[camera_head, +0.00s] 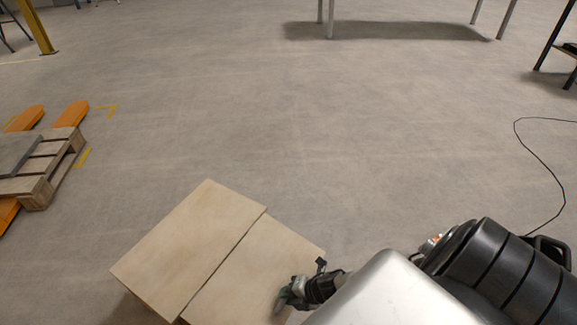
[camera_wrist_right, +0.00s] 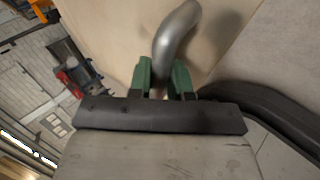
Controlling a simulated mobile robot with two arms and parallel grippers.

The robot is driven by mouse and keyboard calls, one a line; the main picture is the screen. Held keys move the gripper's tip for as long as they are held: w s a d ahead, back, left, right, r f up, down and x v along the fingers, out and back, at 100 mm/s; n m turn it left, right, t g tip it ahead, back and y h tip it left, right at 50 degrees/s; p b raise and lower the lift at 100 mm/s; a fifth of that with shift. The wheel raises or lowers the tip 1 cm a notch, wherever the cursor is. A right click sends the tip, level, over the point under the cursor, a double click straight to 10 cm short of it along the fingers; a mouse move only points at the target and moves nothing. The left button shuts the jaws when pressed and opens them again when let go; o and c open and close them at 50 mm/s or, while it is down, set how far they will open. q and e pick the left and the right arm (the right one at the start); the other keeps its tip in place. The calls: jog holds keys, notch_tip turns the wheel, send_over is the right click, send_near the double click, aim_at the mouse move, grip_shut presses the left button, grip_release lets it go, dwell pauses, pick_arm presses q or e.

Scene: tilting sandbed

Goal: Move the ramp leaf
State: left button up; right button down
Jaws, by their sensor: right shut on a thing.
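Two pale wooden boards lie side by side at the bottom centre of the head view, with a dark seam between them. The right board (camera_head: 262,252), which looks like the ramp leaf, is partly hidden by my right arm; the left board (camera_head: 190,240) is beside it. My right gripper (camera_head: 290,297) is at the right board's near right part. In the right wrist view its green fingers (camera_wrist_right: 162,78) are shut on a curved grey metal handle (camera_wrist_right: 178,35) that stands against the pale wooden surface (camera_wrist_right: 110,30). My left gripper is not in view.
A wooden pallet (camera_head: 38,190) with orange forks (camera_head: 70,114) stands at the left. A thin black cable (camera_head: 548,170) curves over the floor at the right. A table's legs (camera_head: 330,20) stand at the back. The middle floor (camera_head: 300,120) is clear.

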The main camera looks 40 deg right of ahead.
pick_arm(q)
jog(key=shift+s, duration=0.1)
pick_arm(e)
jog(key=shift+w+a+r, duration=0.1)
jog(key=shift+w+r, duration=0.1)
jog(key=shift+w, duration=0.1)
jog(key=c, duration=1.1)
grip_release()
jog(key=shift+o, duration=0.2)
jog(key=shift+s, duration=0.1)
jog(key=shift+f, duration=0.1)
jog(key=shift+s, duration=0.1)
jog(key=p+v, duration=0.2)
jog(key=v, duration=0.2)
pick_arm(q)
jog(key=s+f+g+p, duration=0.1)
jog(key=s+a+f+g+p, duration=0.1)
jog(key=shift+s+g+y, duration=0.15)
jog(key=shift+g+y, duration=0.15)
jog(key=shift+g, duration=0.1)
pick_arm(e)
jog(key=v, duration=0.6)
jog(key=shift+s+r, duration=0.15)
jog(key=shift+r, duration=0.2)
